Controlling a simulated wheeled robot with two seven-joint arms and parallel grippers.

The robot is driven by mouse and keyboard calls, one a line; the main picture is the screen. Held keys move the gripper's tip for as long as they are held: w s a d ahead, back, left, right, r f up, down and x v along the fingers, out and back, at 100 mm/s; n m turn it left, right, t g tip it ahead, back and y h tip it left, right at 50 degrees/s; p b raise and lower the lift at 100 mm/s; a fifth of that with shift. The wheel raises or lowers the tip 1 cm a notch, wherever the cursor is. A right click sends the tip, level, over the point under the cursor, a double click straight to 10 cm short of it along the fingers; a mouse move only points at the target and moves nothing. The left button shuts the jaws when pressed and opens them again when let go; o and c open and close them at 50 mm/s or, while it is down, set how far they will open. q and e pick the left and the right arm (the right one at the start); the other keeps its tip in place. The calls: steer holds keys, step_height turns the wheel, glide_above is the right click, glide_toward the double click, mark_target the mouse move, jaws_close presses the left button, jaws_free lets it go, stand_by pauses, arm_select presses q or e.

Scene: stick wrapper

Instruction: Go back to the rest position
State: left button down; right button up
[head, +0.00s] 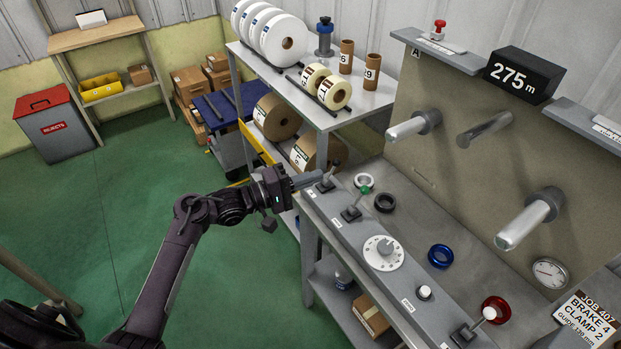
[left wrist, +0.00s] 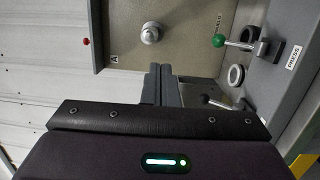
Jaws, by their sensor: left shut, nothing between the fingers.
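My left arm reaches in from the lower left in the head view. Its gripper (head: 306,181) is at the left end of the grey control panel (head: 332,207), close to a small lever there; I cannot tell whether it touches it. In the left wrist view the two fingers (left wrist: 162,86) lie together, shut with nothing between them. A green-knobbed lever (left wrist: 219,41) stands to the right of the fingers, by a PRESS label. My right gripper is not in view.
The machine has a dial (head: 383,253), several levers and a backboard with spindles (head: 530,218). Behind my gripper stands a shelf (head: 366,101) with rolls. A grey reject bin (head: 54,130) is at the far left. The green floor (head: 75,230) on the left is mostly clear.

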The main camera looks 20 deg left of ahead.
arm_select(q)
steer(key=shift+d, duration=0.1)
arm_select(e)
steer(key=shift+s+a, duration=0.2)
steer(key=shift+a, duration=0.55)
arm_select(q)
steer(key=s+f+m+g+y+b, duration=0.1)
steer(key=s+f+y, duration=0.2)
steer(key=f, duration=0.9)
steer(key=s+a+f+g+y+b, duration=0.15)
steer(key=s+f, duration=0.25)
steer(key=f, duration=0.8)
steer(key=s+f+m+y+b, duration=0.1)
steer(key=s+f+y, duration=0.25)
steer(key=f, duration=0.85)
steer(key=s+a+f+m+g+y+b, duration=0.1)
steer(key=s+f+m+g+y, duration=0.3)
steer(key=s+f, duration=1.4)
steer(key=s+a+f+m+g+y, duration=0.1)
steer(key=s+f+m+g, duration=0.1)
steer(key=s, duration=0.7)
steer(key=s+a+f+m+g+b, duration=0.1)
steer(key=s+f+m+g, duration=0.2)
steer(key=s, duration=0.6)
steer(key=shift+s+a+f+y, duration=0.15)
steer(key=shift+s+f+y, duration=0.25)
steer(key=shift+f, duration=0.35)
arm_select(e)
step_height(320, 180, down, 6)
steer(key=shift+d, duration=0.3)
